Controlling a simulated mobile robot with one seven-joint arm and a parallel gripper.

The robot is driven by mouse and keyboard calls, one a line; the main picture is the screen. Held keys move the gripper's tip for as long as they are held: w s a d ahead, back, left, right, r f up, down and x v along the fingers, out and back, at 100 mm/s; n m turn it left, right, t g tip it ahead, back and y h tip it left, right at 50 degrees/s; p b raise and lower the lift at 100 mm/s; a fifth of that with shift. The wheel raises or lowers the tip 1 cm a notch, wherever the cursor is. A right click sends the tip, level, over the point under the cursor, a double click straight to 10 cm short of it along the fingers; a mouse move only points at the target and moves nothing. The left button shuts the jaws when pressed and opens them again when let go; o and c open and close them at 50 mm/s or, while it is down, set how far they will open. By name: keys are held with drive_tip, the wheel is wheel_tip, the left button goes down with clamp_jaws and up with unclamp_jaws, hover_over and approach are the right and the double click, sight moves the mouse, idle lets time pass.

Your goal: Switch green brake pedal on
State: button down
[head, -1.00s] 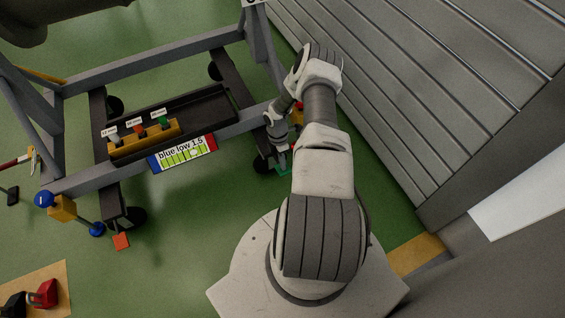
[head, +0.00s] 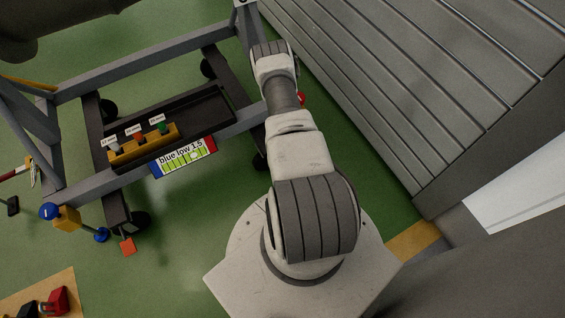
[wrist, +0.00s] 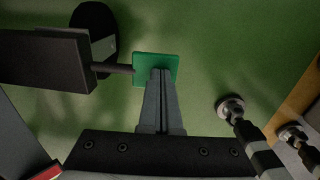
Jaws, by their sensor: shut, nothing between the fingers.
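The green brake pedal (wrist: 158,64) is a flat square plate in the wrist view. A short dark rod joins it to the black caster wheel (wrist: 92,24) and the dark beam. My gripper (wrist: 160,74) is shut and empty. Its fingertips overlap the lower middle of the pedal in that view; I cannot tell whether they touch it. In the head view my arm hides both the green pedal and my gripper.
The engine stand's grey frame (head: 150,55) carries a dark tray with small labelled blocks and a "blue low 1.5" sign (head: 184,157). An orange pedal (head: 127,246) sits at the left caster. A slatted grey wall (head: 400,90) stands right of my arm. Metal-tipped rods (wrist: 232,107) show at the wrist view's right.

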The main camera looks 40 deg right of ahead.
drive_tip(key=shift+s+a+f+t, duration=0.1)
drive_tip(key=shift+s+f+t, duration=0.2)
drive_tip(key=shift+f+t, duration=0.6)
drive_tip(key=shift+f, duration=0.35)
drive_tip(key=shift+f+b, duration=0.15)
drive_tip(key=shift+b, duration=0.2)
